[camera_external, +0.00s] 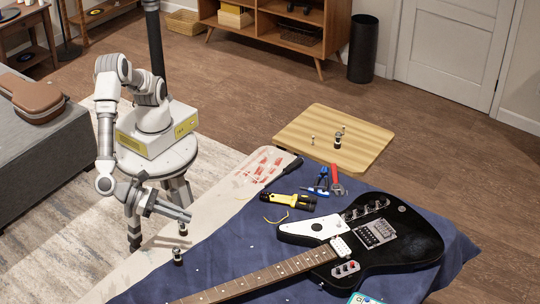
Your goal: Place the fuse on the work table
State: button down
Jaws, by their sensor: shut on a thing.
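My gripper (186,217) is at the lower left, over the near left edge of the work table (135,278). It is shut on a small dark piece, the fuse (183,229), which shows just beneath the fingertips. The fuse is tiny here and partly covered by the fingers. It appears held above the table, but its exact height is unclear. Below it, a small dark cylinder with a pale top (178,257) stands upright on the table.
A black electric guitar (400,245) lies across the blue cloth (215,255). A yellow-black tool (293,201), pliers (318,186) and a red-handled tool (336,180) lie behind it. A wooden board (375,160) beyond holds several small parts. Cloth left of the neck is mostly clear.

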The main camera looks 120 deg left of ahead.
jog(key=b, duration=0.3)
send_over(221, 255)
notch_tip(221, 255, down, 6)
jog(key=shift+f, duration=0.25)
jog(key=shift+f+b, duration=0.6)
jog(key=shift+f, duration=1.35)
jog(key=shift+f, duration=0.1)
jog(key=shift+f, duration=0.15)
jog(key=c, duration=1)
grip_release()
jog(key=shift+o, duration=0.2)
